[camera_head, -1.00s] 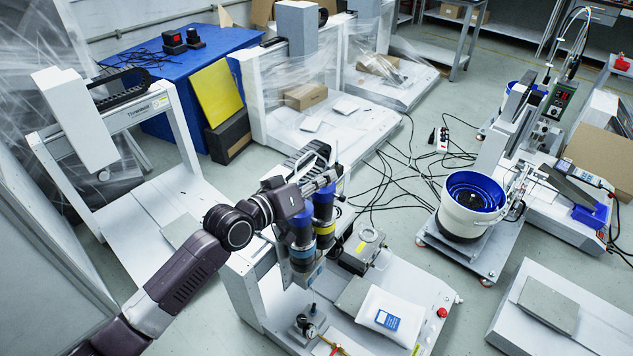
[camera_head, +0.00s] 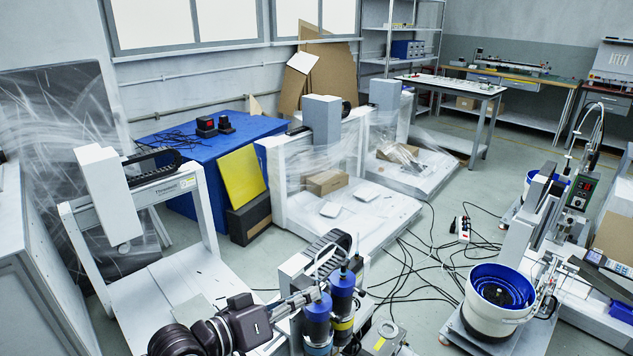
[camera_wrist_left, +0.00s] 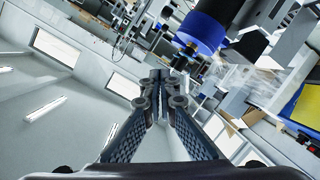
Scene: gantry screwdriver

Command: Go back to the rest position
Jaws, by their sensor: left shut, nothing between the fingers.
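My left gripper (camera_head: 312,295) is at the bottom middle of the head view, in front of the top of a gantry screwdriver unit. It is shut and empty; its two grey fingers (camera_wrist_left: 162,78) meet at the tips in the left wrist view. The gantry carries two blue and black cylinders (camera_head: 343,308) with a yellow band, right beside the gripper in the picture. One blue cylinder (camera_wrist_left: 200,32) also shows in the wrist view, above the fingers. I cannot tell whether the gripper touches the gantry. My right gripper is not in view.
A white gantry frame (camera_head: 200,205) stands at left, with a blue table (camera_head: 215,150) behind. A white bucket with a blue rim (camera_head: 495,310) stands at right. Black cables (camera_head: 415,270) and a power strip (camera_head: 463,228) lie on the floor between.

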